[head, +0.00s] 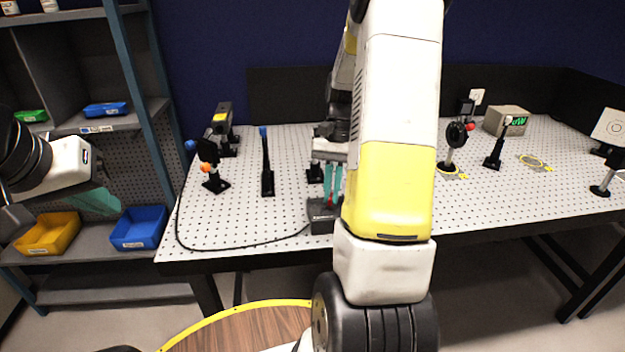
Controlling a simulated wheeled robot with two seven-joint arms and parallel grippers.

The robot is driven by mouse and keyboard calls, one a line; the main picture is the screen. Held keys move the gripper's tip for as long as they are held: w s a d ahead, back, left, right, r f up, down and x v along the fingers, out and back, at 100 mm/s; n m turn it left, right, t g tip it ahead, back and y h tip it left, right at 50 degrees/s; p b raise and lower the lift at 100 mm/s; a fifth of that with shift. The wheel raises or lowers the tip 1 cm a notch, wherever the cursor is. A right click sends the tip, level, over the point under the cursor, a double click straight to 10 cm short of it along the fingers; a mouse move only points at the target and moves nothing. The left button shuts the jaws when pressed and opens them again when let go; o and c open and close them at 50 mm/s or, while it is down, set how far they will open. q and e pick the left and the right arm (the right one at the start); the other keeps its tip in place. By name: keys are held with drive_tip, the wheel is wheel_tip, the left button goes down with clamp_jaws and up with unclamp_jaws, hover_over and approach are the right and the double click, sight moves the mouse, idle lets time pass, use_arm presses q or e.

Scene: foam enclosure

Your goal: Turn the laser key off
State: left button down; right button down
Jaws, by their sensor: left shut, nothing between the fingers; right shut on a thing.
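The laser key (331,204) is a small red piece at the top of a dark control box (321,222) near the front edge of the perforated table. My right gripper (334,190), with teal fingers, points down from above and is shut on the key. My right arm hides the right part of the box, and the key's exact angle is too small to tell. My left gripper (100,202), also with teal fingers, is shut and empty at the left, in front of the shelves and away from the table.
The white perforated table (280,240) carries several black optical mounts and posts (267,180). A black cable (215,248) runs from the box along the front left edge. A beige meter box (507,120) with a green display stands at the back right. Shelves hold blue (139,228) and yellow bins (48,234).

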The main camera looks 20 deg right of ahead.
drive_tip(key=n, duration=0.2)
drive_tip(key=n+h, duration=0.1)
drive_tip(key=n, duration=0.1)
drive_tip(key=shift+w+a+h, duration=0.1)
drive_tip(key=shift+w+h, duration=0.05)
drive_tip(key=shift+h, duration=0.15)
idle(0.5)
drive_tip(key=c, duration=1.5)
unclamp_jaws()
drive_tip(key=shift+c, duration=0.2)
drive_tip(key=v, duration=0.7)
drive_tip(key=shift+w+r, duration=0.25)
drive_tip(key=shift+r, duration=0.1)
